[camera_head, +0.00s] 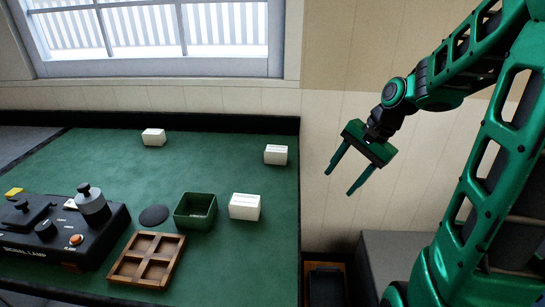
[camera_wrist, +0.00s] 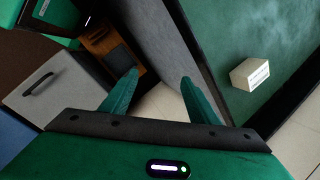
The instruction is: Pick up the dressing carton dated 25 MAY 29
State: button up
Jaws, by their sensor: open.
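Three small white cartons stand on the green table: one at the back left (camera_head: 154,137), one at the right edge further back (camera_head: 276,155), and one nearer the front right (camera_head: 245,206). Dark print shows on their faces, but it is too small to read, so I cannot tell which is dated 25 MAY 29. My gripper (camera_head: 340,182) is open and empty in the air, to the right of the table. In the wrist view my gripper (camera_wrist: 158,92) has its fingers apart over the floor, and one white carton (camera_wrist: 250,75) shows at the right.
The green table (camera_head: 110,165) has a raised dark back edge. A green bin (camera_head: 195,211), a wooden divided tray (camera_head: 147,260), a dark round disc (camera_head: 154,215) and a black signal lamp unit (camera_head: 62,235) stand at the front. The table's back middle is clear. A grey cabinet (camera_wrist: 45,92) is beside the table.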

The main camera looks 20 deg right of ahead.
jog(key=w+a+m+t+y, duration=0.1)
jog(key=w+a+m+y, duration=0.25)
jog(key=w, duration=0.55)
jog(key=m+t+y, duration=0.3)
jog(key=m+y, duration=0.2)
jog(key=m, duration=0.2)
send_near(281, 148)
jog(key=x, duration=0.6)
jog(key=shift+a+r, duration=0.1)
jog(key=shift+r, duration=0.05)
jog(key=shift+x, duration=2.95)
jog(key=c, duration=1.1)
